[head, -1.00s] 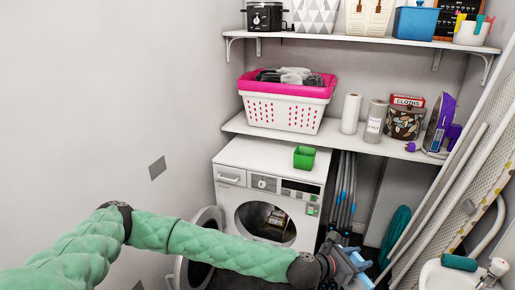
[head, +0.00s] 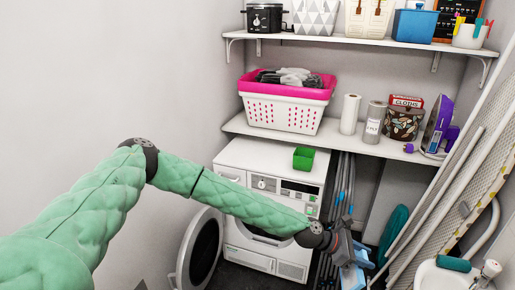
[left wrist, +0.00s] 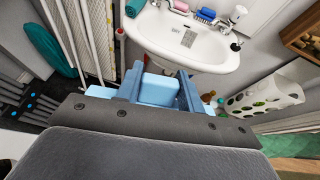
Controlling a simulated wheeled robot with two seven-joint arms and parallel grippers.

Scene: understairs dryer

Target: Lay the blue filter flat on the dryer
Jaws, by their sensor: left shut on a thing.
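The dryer (head: 232,236) is the white front-loading machine below the lower shelf, its round door (head: 203,250) swung open to the left. My left forearm crosses in front of it and hides part of its front. My left gripper (head: 352,258) is to the right of the dryer's front, lower than its top (head: 255,154). It is shut on the light blue filter (head: 352,278). In the left wrist view the filter (left wrist: 158,89) shows as a pale blue block between the two fingers (left wrist: 160,80). My right gripper is not in view.
A green open box (head: 303,158) stands on the dryer top towards the right; the top's left part is clear. The lower shelf (head: 300,138) hangs above. Mop poles (head: 340,190) stand right of the dryer. A sink (left wrist: 185,40) and ironing board (head: 470,180) are at the right.

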